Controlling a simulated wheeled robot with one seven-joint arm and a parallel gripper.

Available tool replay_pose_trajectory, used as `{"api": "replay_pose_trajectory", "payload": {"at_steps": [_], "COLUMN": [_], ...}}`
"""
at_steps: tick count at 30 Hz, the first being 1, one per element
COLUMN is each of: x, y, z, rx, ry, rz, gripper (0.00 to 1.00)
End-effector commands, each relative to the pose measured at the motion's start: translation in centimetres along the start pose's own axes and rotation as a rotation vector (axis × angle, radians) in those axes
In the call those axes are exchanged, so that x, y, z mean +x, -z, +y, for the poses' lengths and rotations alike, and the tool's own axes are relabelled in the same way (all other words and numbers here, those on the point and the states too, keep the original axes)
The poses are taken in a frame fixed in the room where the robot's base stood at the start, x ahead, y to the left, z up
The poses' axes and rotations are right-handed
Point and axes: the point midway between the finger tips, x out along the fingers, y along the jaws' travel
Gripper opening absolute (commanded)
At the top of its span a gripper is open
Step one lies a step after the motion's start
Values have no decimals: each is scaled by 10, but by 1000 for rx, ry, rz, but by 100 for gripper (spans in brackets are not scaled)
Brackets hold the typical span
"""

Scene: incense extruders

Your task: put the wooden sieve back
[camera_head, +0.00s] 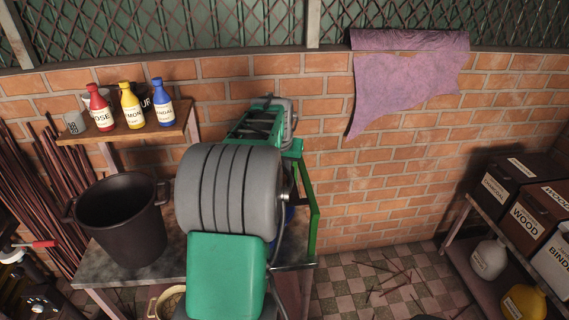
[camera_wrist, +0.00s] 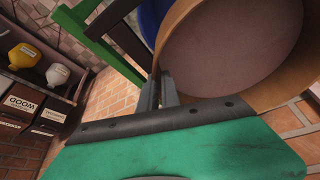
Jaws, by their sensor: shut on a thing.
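The wooden sieve (camera_wrist: 235,45) fills the upper right of the wrist view, very close, with a tan wooden rim and a pinkish-brown round face. My gripper (camera_wrist: 158,82) is shut at the sieve's near left rim. The sieve is tilted in this view, and its right part is cut off by the frame. In the head view, I cannot make out the sieve or my gripper behind the large grey ribbed part and green part in front.
A black bucket (camera_head: 124,222) stands on the left table (camera_head: 105,290). A green-framed machine (camera_head: 312,190) stands behind the arm. Bottles stand on a wooden shelf (camera_head: 165,130). A round tan-rimmed container (camera_head: 153,304) sits lower left. Labelled boxes (camera_head: 528,215) are on the right rack. Checkered floor shows between.

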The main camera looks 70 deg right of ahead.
Motion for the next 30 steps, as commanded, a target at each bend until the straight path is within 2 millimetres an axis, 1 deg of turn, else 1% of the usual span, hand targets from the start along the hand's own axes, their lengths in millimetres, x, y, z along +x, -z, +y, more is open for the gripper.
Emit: {"api": "replay_pose_trajectory", "payload": {"at_steps": [1, 4, 5, 6, 12, 20, 24, 30], "x": [3, 4, 5, 5, 4, 3, 7, -37], "y": [-4, -5, -6, -6, -4, -4, -5, -5], "z": [-1, -1, -1, -1, -1, 0, 0, -3], "rx": [-4, -5, -6, -6, -4, -2, -2, -3], "ry": [0, 1, 0, 0, 0, 0, -1, 1], "rz": [-9, -10, -13, -13, -10, -8, -9, -1], "gripper": [0, 0, 7, 10, 26, 26, 26, 26]}}
